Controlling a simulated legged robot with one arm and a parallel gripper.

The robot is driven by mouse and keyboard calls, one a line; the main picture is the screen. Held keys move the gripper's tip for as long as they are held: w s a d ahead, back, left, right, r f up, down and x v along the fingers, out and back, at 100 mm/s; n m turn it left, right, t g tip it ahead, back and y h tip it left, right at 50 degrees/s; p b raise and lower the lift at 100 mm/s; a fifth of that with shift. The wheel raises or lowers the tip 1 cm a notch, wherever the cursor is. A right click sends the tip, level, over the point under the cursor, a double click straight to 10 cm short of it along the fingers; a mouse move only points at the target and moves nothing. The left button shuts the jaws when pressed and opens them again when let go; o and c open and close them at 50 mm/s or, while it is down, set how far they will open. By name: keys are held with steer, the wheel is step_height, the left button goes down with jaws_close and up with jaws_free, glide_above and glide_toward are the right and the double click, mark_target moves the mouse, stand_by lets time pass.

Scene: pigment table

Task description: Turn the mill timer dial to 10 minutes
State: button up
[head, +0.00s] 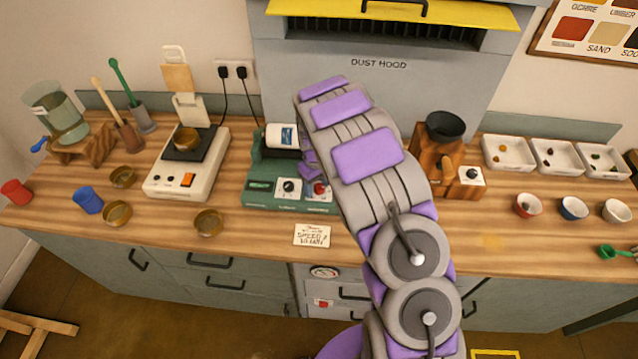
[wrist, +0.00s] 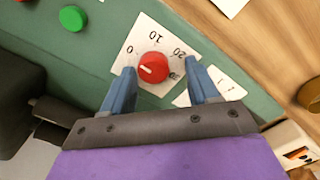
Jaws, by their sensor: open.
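The mill timer dial is a red round knob (wrist: 153,67) on a white plate marked 0, 10, 20 and 30 in the wrist view. Its white mark points to the picture's left, a little below the 0 and away from the 10. My gripper (wrist: 158,66) is open, with one blue fingertip on each side of the dial; I cannot tell whether they touch it. In the head view the green mill (head: 258,197) stands mid-table, with the red dial (head: 320,189) at its front right beside a black knob (head: 288,187). My arm hides the gripper's fingers there.
A green button (wrist: 73,18) is on the mill's face. A handwritten card (head: 312,235) lies in front of the mill. A white scale (head: 165,185) stands to the left, and a wooden grinder (head: 435,165) to the right. A brass bowl (head: 208,222) sits nearby.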

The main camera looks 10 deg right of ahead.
steer(key=shift+a, duration=0.45)
steer(key=shift+c, duration=0.7)
steer(key=d, duration=0.2)
steer(key=shift+s+d+r, duration=0.15)
steer(key=shift+d, duration=0.2)
steer(key=c, duration=0.5)
steer(key=shift+c, duration=0.6)
steer(key=shift+a, duration=0.25)
steer(key=shift+c, duration=0.8)
steer(key=shift+a, duration=0.45)
steer(key=shift+c, duration=0.6)
steer(key=shift+d, duration=0.25)
